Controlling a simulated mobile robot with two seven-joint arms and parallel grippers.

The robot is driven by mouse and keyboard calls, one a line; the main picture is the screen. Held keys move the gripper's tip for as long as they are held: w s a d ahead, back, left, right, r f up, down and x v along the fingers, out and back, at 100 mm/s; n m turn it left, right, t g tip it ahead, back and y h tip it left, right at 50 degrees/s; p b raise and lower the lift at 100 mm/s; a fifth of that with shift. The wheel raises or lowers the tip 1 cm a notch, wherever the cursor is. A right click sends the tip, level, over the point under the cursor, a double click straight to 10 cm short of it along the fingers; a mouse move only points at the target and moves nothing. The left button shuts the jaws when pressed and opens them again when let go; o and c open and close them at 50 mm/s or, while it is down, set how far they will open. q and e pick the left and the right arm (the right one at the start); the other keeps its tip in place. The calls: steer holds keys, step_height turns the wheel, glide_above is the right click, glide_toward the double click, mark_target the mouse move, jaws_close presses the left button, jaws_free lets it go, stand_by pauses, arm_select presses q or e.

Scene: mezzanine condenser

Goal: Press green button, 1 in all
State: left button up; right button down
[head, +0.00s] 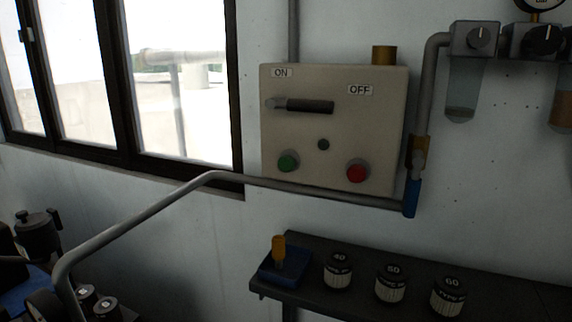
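The green button (288,162) is at the lower left of a beige control box (385,125) on the white wall. A red button (357,171) is at the box's lower right, and a small dark round piece (323,144) lies between and above them. A dark lever (305,106) lies roughly level under the ON label (282,72), with the OFF label (360,90) to its right. Neither of my grippers shows in the head view, and nothing touches the green button.
A grey pipe (300,189) runs just below the buttons to a blue-handled valve (411,196). A dark shelf (500,277) below carries a blue block with an orange knob (279,255) and several dark labelled jars (391,283). A window (180,80) is at left.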

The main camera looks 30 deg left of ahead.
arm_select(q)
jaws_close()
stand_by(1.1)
